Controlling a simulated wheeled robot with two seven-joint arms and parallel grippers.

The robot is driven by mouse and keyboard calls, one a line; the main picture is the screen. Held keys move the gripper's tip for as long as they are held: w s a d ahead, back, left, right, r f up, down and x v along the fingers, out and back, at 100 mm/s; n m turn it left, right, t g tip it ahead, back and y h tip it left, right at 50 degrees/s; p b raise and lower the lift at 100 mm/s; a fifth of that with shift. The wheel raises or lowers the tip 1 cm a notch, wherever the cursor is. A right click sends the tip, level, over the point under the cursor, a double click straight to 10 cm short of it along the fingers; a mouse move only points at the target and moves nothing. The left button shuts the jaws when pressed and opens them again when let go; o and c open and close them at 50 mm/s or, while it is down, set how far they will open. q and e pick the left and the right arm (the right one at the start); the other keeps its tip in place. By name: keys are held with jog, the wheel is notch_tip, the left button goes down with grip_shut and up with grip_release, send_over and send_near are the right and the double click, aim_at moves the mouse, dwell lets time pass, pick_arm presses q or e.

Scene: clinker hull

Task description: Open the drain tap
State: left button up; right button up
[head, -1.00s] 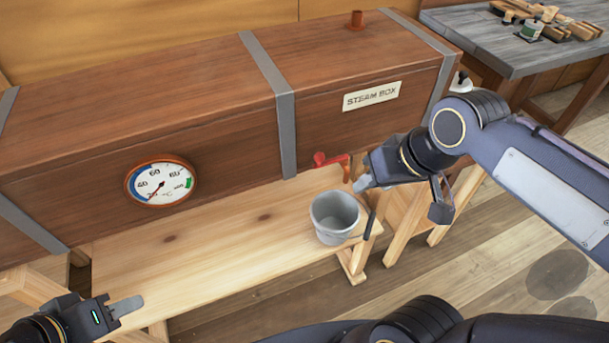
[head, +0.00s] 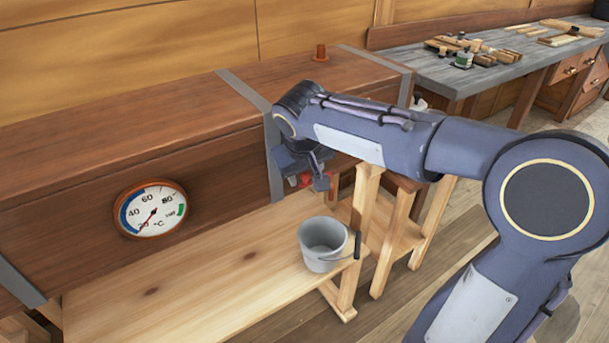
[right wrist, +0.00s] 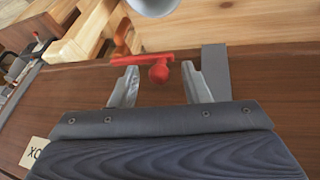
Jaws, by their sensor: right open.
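The red drain tap (right wrist: 158,70) shows in the right wrist view, on the front of the wooden steam box (head: 100,180). Its lever lies across the picture just beyond my fingertips, and its round knob sits between them. In the head view only a bit of red tap (head: 304,180) shows, the rest hidden behind my right gripper. My right gripper (right wrist: 158,88) is open, its two fingers on either side of the knob; I cannot tell whether they touch it. A grey bucket (head: 322,246) stands on the bench below the tap. My left gripper is out of view.
The round gauge (head: 151,209) is on the box front at left. The wooden bench (head: 190,270) has clear room left of the bucket. A grey workbench (head: 430,70) with tools stands at the back right. Wooden trestle legs (head: 400,225) stand right of the bucket.

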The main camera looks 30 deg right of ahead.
jog(key=shift+w+d+f, duration=0.1)
jog(key=shift+f, duration=0.25)
grip_shut()
